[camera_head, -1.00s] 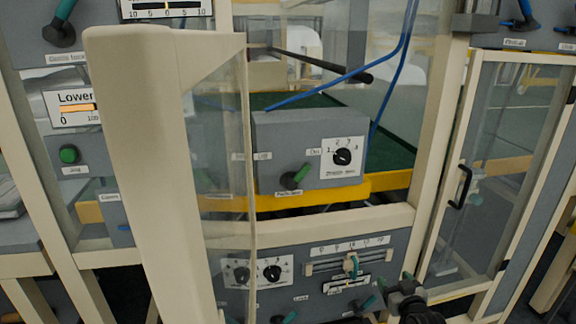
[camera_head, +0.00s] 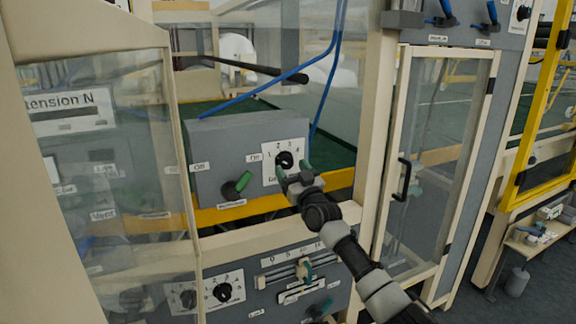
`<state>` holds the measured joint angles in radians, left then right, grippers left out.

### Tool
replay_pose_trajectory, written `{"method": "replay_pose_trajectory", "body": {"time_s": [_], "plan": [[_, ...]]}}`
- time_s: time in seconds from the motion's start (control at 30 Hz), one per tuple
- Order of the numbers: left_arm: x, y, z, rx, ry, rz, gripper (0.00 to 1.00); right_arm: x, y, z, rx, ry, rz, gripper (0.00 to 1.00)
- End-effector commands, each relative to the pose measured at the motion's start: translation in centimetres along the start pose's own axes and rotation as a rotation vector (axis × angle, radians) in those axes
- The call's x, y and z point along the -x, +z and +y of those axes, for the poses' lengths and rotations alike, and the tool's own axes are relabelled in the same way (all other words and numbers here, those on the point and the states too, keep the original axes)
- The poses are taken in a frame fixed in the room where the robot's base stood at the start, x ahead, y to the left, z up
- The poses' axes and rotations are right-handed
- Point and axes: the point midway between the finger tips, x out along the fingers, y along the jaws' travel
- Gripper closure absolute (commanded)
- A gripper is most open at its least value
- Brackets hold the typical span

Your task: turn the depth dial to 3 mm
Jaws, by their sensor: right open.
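A round black dial (camera_head: 284,160) sits on a white plate numbered 1 to 4, on the front of a grey box (camera_head: 225,150). The plate's lower caption is partly covered by my gripper and too small to read. Where the dial points is too small to tell. My left gripper is out of view.
A green-handled lever (camera_head: 236,186) is left of the dial. Below, a panel carries another black dial (camera_head: 222,292) and a slider (camera_head: 303,268). A clear open door (camera_head: 110,170) stands at left. A glazed door with a black handle (camera_head: 403,178) is at right.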

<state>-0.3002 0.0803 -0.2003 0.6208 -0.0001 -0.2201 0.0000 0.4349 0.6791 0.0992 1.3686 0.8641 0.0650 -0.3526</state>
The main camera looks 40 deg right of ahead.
Motion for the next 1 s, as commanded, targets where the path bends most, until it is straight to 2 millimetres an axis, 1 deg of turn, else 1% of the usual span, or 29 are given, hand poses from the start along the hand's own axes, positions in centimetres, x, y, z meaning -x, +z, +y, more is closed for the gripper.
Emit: {"method": "replay_pose_trajectory", "body": {"time_s": [0.03,0.1,0.2,0.53,0.57,0.6,0.87,1.0], "plan": [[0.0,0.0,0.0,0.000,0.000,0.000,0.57,-0.7,0.0,0.0,0.000,0.000,0.001,0.33],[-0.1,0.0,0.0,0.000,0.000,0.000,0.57,-1.3,0.0,0.0,0.000,0.000,0.001,0.33],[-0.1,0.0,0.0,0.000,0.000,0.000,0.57,-1.9,0.0,0.0,0.000,0.000,0.000,0.33],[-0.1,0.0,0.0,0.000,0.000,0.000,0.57,-2.2,0.1,0.0,0.000,0.000,-0.001,0.33],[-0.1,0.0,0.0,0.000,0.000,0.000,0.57,-2.2,0.1,0.0,0.000,0.000,-0.001,0.34],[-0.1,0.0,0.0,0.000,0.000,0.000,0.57,-2.1,0.1,0.0,0.000,0.000,-0.001,0.40],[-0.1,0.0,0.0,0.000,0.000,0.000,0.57,-2.1,0.1,0.0,0.000,-0.001,-0.001,0.80],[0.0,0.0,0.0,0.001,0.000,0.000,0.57,-2.1,0.1,-0.1,-0.005,0.001,-0.001,0.81]]}}
